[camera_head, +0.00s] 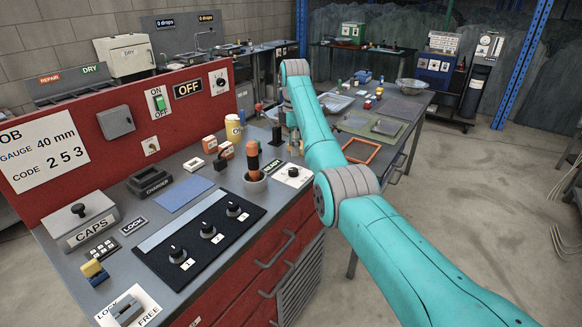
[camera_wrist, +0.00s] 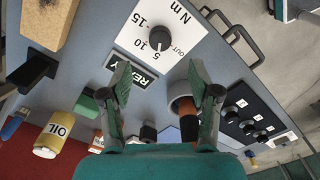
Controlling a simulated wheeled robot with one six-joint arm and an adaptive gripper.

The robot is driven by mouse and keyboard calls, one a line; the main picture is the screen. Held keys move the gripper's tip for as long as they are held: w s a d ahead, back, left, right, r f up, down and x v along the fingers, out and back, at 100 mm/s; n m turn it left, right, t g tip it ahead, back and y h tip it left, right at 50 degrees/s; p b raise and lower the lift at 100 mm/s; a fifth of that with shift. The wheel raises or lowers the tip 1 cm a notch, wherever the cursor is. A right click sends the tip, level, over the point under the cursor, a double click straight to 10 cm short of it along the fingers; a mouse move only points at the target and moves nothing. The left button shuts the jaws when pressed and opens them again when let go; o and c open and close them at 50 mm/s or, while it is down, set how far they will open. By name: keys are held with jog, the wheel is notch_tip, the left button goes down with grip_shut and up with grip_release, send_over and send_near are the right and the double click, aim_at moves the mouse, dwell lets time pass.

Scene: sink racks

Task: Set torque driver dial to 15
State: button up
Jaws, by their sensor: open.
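The torque dial is a black round knob (camera_wrist: 159,37) on a white plate (camera_wrist: 178,22) marked Nm, with 5, 10, 15 and OUT around it. In the head view the knob (camera_head: 293,172) sits at the bench's right edge, beside the READY label. An orange-handled driver (camera_head: 252,158) stands in a grey cup (camera_head: 255,184).
In the wrist view the cup rim (camera_wrist: 181,90) is close to the right finger. A green block (camera_wrist: 87,104) is near the left finger. A black panel with several knobs (camera_head: 200,238) lies left of the cup in the head view. A yellow OIL can (camera_wrist: 53,134) stands farther off.

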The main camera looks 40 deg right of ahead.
aim_at(294, 170)
notch_tip(294, 170, down, 9)
jog(key=shift+r, duration=0.15)
dwell(0.4)
jog(key=c, duration=1.2)
